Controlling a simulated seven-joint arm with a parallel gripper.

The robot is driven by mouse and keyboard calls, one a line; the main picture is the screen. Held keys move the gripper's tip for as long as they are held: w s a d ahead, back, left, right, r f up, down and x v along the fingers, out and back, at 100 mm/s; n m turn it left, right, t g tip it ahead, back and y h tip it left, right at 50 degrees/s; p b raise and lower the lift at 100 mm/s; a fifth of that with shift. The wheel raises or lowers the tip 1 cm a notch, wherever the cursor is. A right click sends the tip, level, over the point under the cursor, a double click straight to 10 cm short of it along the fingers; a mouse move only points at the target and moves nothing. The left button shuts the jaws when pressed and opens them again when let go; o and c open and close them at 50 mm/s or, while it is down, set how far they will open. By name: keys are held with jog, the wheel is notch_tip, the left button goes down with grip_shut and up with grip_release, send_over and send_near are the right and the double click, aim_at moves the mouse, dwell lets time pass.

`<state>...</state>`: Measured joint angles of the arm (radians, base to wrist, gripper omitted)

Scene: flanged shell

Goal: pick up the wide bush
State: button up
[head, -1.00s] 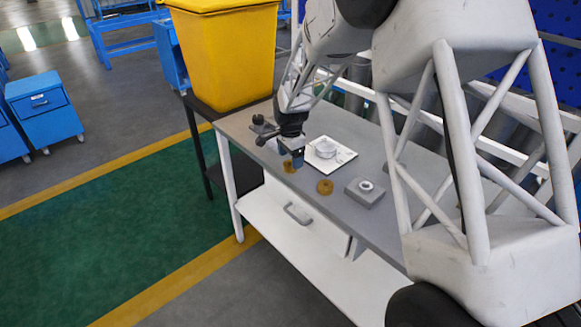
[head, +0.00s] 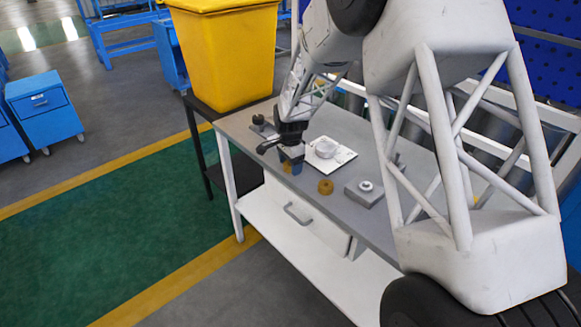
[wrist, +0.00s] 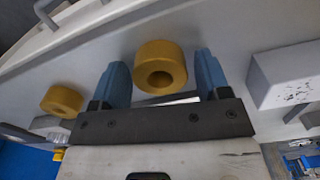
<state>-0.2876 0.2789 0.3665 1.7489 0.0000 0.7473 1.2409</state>
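Two bronze-yellow bushes with round holes stand on the grey bench.
A grey block (head: 362,195) with a ring on top stands right of the bushes. A white plate (head: 345,155) with a silvery round part lies behind them. A dark fixture (head: 259,122) is at the bench's far left. A yellow bin (head: 225,60) stands beyond it.

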jog(key=c, duration=0.9)
jog(key=shift+r, duration=0.1)
jog(key=shift+r, duration=1.45)
jog(key=shift+s+r, duration=0.2)
jog(key=shift+r, duration=0.1)
jog(key=s+d, duration=0.1)
jog(key=s, duration=0.4)
jog(key=s+d+r, duration=0.1)
jog(key=s+d, duration=0.1)
jog(key=s, duration=0.3)
jog(key=s+d, duration=0.1)
jog(key=s, duration=0.4)
jog(key=shift+d+r, duration=0.15)
jog(key=shift+d, duration=0.1)
